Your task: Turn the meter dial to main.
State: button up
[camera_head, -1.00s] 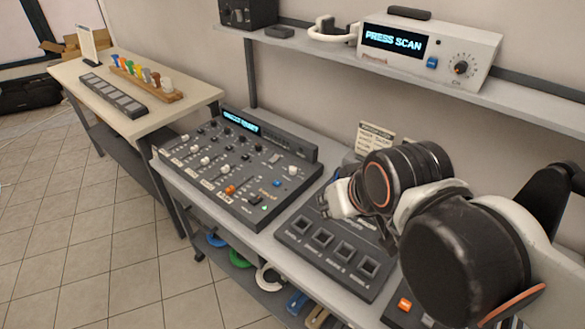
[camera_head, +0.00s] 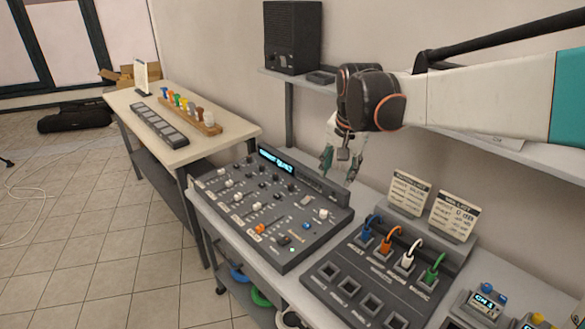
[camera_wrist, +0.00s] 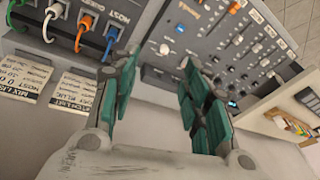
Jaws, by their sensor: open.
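The grey mixing console (camera_head: 222,205) stands on the bench in the head view, with rows of knobs, white sliders, an orange slider and a lit display (camera_head: 276,160). A white knob (camera_head: 323,213) sits near its right end. Labels are too small to read, so I cannot tell which control is the meter dial. My gripper (camera_head: 339,172) is open and empty, pointing down above the console's back right corner, apart from it. In the wrist view the console (camera_wrist: 208,35) appears beyond the green-padded fingers of my gripper (camera_wrist: 158,68).
A patch panel (camera_head: 335,268) with blue, orange, white and green plugs stands right of the console, with two written cards (camera_head: 408,192) behind it. A wall shelf (camera_head: 500,150) holds a black speaker (camera_head: 293,38). A side table (camera_head: 183,148) is at the left.

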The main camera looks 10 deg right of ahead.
jog(key=w+d+f+m+g, duration=0.1)
jog(key=w+f+m, duration=0.2)
jog(key=w+f, duration=0.45)
jog(key=m+g, duration=0.2)
jog(key=m, duration=0.1)
send_over(323, 212)
notch_tip(323, 212, down, 7)
notch_tip(323, 212, down, 14)
jog(key=b, duration=0.2)
jog(key=shift+b, duration=0.4)
grip_shut()
